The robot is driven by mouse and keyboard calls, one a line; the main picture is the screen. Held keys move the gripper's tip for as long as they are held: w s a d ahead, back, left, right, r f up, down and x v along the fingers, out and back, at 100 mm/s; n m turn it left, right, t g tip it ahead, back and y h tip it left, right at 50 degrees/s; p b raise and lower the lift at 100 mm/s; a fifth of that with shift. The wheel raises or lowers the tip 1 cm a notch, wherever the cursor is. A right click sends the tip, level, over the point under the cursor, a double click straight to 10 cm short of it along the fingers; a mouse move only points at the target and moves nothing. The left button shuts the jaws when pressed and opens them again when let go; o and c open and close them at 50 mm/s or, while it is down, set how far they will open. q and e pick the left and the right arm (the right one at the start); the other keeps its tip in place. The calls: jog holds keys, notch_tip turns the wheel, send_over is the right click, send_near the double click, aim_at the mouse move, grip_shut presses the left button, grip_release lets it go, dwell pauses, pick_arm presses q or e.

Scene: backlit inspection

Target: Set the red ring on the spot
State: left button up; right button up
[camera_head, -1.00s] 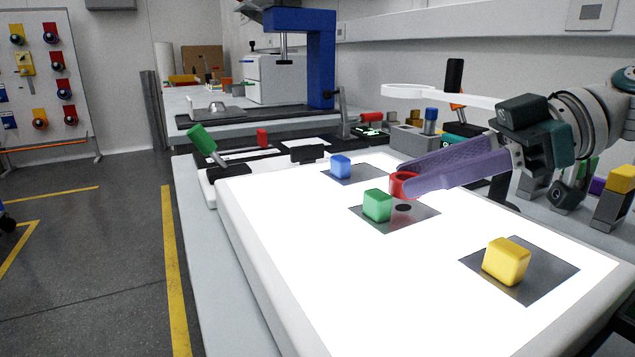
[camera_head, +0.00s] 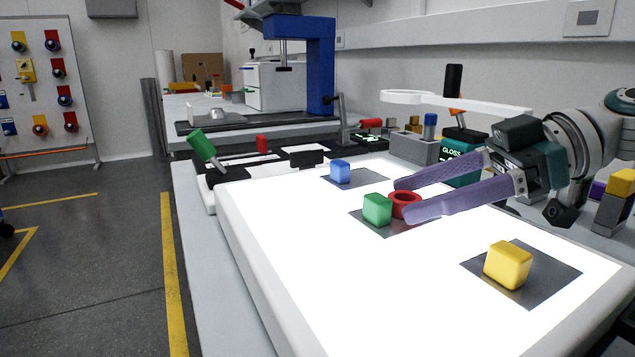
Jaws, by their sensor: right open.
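The red ring (camera_head: 397,208) sits on the middle dark grey plate (camera_head: 397,230) of the bright light table, just right of the green block (camera_head: 377,209). The dark spot on that plate is not visible; the ring covers the area where it showed. My right gripper (camera_head: 405,199) has its two purple fingers spread, one behind the ring and one in front of its right side. I cannot tell whether either finger touches it. My left gripper is not in view.
A blue block (camera_head: 340,172) sits on the far plate and a yellow block (camera_head: 508,264) on the near right plate. A white ring-ended arm (camera_head: 455,101) hangs above the table's far right side. The light table's (camera_head: 300,260) front left is clear.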

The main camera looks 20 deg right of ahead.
jog(key=shift+r, duration=0.2)
jog(key=shift+s+d, duration=0.2)
jog(key=shift+d, duration=0.15)
jog(key=v, duration=1)
jog(key=shift+s+d+r, duration=0.25)
jog(key=shift+d+r, duration=0.05)
jog(key=shift+d, duration=0.2)
